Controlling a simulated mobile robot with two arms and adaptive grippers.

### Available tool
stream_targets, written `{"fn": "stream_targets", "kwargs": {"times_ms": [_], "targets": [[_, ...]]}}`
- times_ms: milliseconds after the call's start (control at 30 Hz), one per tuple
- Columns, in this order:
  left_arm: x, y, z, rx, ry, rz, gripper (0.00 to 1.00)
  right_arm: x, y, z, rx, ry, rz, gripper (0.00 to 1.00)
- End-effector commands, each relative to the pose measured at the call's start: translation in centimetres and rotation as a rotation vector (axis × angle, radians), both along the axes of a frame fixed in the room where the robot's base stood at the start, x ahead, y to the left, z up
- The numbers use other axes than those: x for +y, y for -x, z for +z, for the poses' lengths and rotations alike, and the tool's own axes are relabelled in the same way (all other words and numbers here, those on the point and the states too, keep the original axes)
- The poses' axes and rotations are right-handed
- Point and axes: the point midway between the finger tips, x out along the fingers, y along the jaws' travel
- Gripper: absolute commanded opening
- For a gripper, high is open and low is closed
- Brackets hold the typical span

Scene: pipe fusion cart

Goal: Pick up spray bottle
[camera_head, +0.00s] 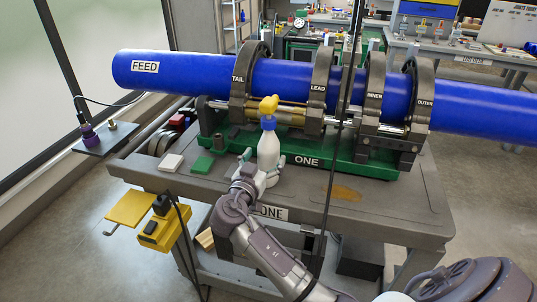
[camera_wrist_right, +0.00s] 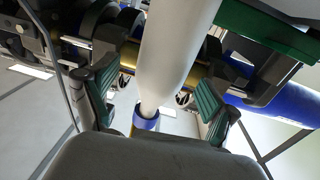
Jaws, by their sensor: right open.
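The spray bottle (camera_head: 268,150) is white with a blue collar and a yellow spray head. It stands upright on the grey cart top, in front of the green fusion machine base. My right gripper (camera_head: 262,170) is at the bottle's lower body, with a finger on each side. In the right wrist view the white bottle (camera_wrist_right: 172,55) runs between the two green-padded fingers of the right gripper (camera_wrist_right: 155,100). Gaps show between the pads and the bottle, so the gripper is open around it. My left gripper is out of view.
A long blue pipe (camera_head: 200,73) lies in the clamps behind the bottle. A white block (camera_head: 172,162) and a green block (camera_head: 203,165) lie left of it on the cart (camera_head: 400,215). A brownish stain (camera_head: 345,193) marks the clear cart top at right. A yellow box (camera_head: 160,232) hangs at the front left.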

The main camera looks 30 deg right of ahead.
Motion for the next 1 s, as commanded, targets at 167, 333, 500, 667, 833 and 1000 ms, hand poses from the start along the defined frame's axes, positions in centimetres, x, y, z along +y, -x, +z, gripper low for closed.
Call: {"fn": "stream_targets", "kwargs": {"times_ms": [167, 333, 500, 667, 833, 1000], "targets": [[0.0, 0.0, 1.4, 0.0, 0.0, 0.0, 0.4, -2.1, -1.9, 0.7, 0.001, 0.005, -0.001, 0.87], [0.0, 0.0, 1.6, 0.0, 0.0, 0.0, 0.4, -3.0, -2.4, 0.5, 0.001, 0.001, 0.0, 0.87], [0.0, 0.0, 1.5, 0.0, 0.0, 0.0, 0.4, -3.0, -2.5, 0.4, 0.001, 0.001, 0.001, 0.87], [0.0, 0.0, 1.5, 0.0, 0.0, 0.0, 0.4, -2.9, -2.4, 0.4, 0.001, 0.001, 0.001, 0.63], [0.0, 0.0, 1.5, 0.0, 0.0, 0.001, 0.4, -2.9, -2.4, 0.4, 0.001, 0.001, 0.001, 0.35], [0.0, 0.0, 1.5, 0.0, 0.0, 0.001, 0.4, -2.9, -2.4, 0.4, 0.001, 0.001, 0.001, 0.07]]}}
